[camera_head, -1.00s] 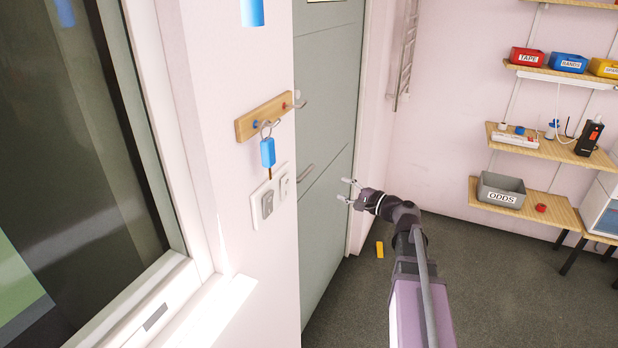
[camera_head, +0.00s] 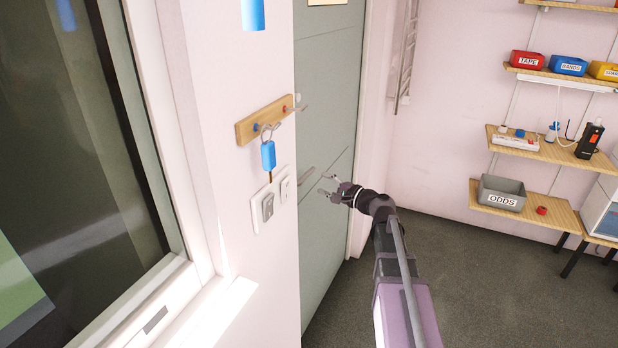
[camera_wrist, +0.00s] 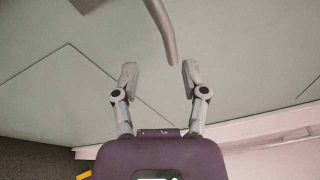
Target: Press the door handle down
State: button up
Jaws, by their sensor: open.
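The door (camera_head: 330,90) is a flat grey-green panel beside the pink wall. Its handle (camera_head: 306,178) is a grey bar, partly hidden behind the wall edge at the left in the head view. In the wrist view the handle (camera_wrist: 160,30) comes down from the top edge, and its free end lies just beyond and between my fingertips. My gripper (camera_head: 324,184) is open and empty, close to the right of the handle in the head view. In the wrist view my gripper (camera_wrist: 158,76) has its two fingers spread wide. I cannot tell whether it touches the handle.
A wooden hook rail (camera_head: 265,120) with a blue key tag (camera_head: 268,155) hangs on the near wall above switches (camera_head: 268,205). A window (camera_head: 80,150) fills the left. Shelves (camera_head: 540,142) with bins stand right. Floor (camera_head: 480,290) is clear between.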

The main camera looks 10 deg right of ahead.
jog(key=shift+x, duration=3.35)
